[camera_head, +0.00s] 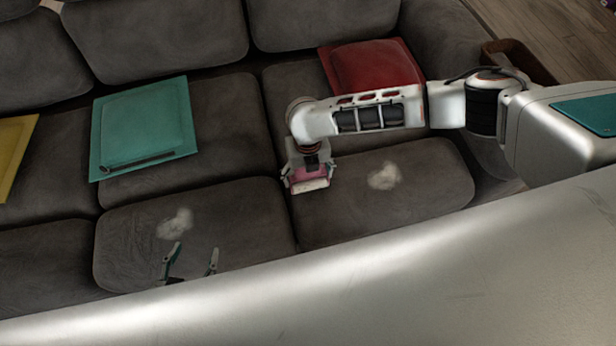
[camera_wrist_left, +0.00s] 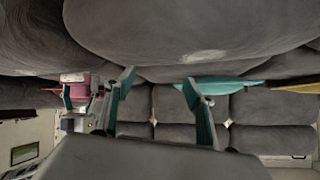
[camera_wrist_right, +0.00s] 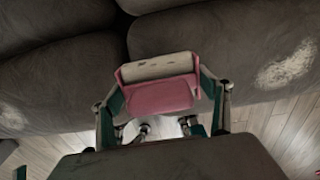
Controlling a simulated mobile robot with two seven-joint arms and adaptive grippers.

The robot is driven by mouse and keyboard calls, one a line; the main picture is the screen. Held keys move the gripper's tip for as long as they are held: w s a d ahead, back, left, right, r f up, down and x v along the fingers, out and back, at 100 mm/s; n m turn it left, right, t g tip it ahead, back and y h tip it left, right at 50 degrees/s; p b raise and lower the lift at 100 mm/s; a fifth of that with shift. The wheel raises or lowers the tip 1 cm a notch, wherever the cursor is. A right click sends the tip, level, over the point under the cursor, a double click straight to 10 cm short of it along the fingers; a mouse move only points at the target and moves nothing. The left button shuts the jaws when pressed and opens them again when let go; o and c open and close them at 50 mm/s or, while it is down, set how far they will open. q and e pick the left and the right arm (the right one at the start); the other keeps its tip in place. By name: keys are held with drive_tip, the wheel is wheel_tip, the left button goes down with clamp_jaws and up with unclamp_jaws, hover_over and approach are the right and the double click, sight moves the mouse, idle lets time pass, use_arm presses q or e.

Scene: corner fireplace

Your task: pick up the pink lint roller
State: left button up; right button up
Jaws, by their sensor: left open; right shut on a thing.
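The pink lint roller (camera_head: 309,179) is held in my right gripper (camera_head: 310,182) above the sofa seat in the head view. In the right wrist view its pink body (camera_wrist_right: 160,96) and pale roll (camera_wrist_right: 157,67) sit between the two fingers of my right gripper (camera_wrist_right: 162,100). My left gripper (camera_head: 190,260) is open and empty near the sofa's front edge in the head view. In the left wrist view my left gripper (camera_wrist_left: 160,84) has its fingers apart with nothing between them, and the lint roller (camera_wrist_left: 76,84) shows further off at left.
A grey sofa (camera_head: 215,115) fills the view. White fluff patches lie on the left seat (camera_head: 175,224) and right seat (camera_head: 384,176). A teal cushion (camera_head: 145,125), a red cushion (camera_head: 372,66) and a yellow cushion (camera_head: 12,145) rest on it. Wooden floor (camera_head: 560,30) shows at top right.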

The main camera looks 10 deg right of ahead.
wheel_tip(320, 180, up, 14)
drive_tip(key=p, duration=0.3)
drive_tip(key=shift+w+r+p, duration=0.15)
drive_tip(key=shift+p, duration=0.25)
use_arm(q)
drive_tip(key=r, duration=0.2)
drive_tip(key=r+p, duration=0.1)
drive_tip(key=shift+s+d, duration=0.3)
drive_tip(key=shift+d, duration=0.1)
use_arm(e)
wheel_tip(320, 180, up, 4)
use_arm(q)
drive_tip(key=shift+w, duration=0.15)
drive_tip(key=shift+w+a, duration=0.15)
use_arm(e)
drive_tip(key=shift+o, duration=1)
use_arm(q)
drive_tip(key=shift+r+n, duration=0.15)
drive_tip(key=shift+n, duration=0.15)
use_arm(e)
drive_tip(key=shift+d, duration=0.1)
